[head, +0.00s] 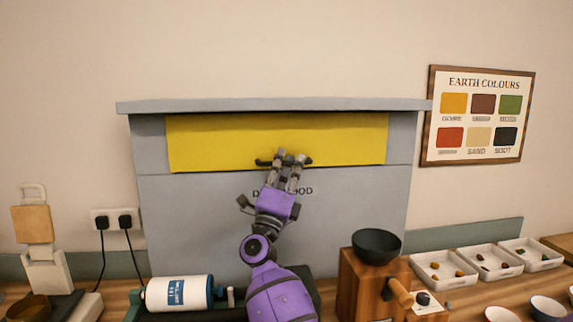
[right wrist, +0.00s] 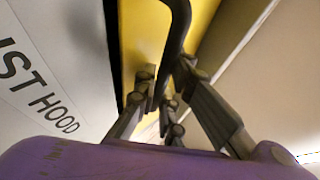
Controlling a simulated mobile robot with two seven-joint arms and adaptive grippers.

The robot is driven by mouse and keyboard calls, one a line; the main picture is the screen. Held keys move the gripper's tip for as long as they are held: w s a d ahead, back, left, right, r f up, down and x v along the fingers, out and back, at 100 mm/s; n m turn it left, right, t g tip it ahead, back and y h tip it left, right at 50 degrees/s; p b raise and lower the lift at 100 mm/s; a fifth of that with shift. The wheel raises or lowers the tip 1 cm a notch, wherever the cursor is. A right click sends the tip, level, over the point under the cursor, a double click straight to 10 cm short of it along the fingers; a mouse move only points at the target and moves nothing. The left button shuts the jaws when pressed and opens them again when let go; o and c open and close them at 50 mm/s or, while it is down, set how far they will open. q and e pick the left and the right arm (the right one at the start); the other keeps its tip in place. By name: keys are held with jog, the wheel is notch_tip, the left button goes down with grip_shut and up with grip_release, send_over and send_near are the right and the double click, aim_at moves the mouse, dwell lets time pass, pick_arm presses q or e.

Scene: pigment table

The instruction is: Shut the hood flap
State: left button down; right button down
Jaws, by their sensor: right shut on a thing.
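The hood flap (head: 225,145) is a wide yellow panel across the upper front of the grey dust hood (head: 180,215). A dark bar handle (head: 262,163) sits near its lower edge. My right gripper (head: 290,158) reaches up from below and is shut on this handle. In the right wrist view the fingers (right wrist: 165,90) close around the black handle (right wrist: 179,25). There the yellow flap (right wrist: 143,45) shows a dark strip along its edge beside the lettered hood front, so the flap looks slightly out from it. My left gripper is out of view.
A wooden grinder (head: 362,285) with a black bowl stands right of my arm. A white-and-blue cylinder (head: 180,294) lies on the left. Several white trays (head: 440,268) with small pieces stand at the right. The wall above the hood is clear.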

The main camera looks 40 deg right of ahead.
jog(key=shift+w+f, duration=0.1)
jog(key=c, duration=2.1)
grip_release()
jog(key=shift+w, duration=0.1)
jog(key=v, duration=0.7)
jog(key=shift+a+f, duration=0.15)
jog(key=shift+a, duration=0.05)
jog(key=shift+f, duration=0.1)
